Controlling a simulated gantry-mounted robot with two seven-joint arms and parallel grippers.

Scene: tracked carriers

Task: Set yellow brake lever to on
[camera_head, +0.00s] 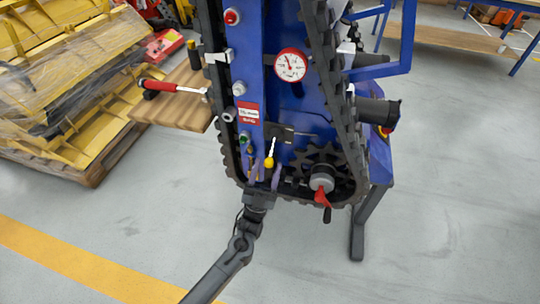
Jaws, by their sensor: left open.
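The yellow brake lever (269,162) is on the lower front of the blue carrier (285,110). Its thin pale shaft runs up from the yellow knob toward a dark bracket, so the knob hangs low. My left gripper (266,174) comes up from the bottom of the camera_head view. Its two purplish fingers are open, one on each side just below the yellow knob. I cannot tell whether they touch it. Nothing is held. My right gripper is not in view.
A black track wraps the carrier, with a toothed sprocket (320,171) and red handle (321,197) right of the lever. A round gauge (291,65) sits above. Yellow parts (60,70) fill a pallet. Floor in front is clear.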

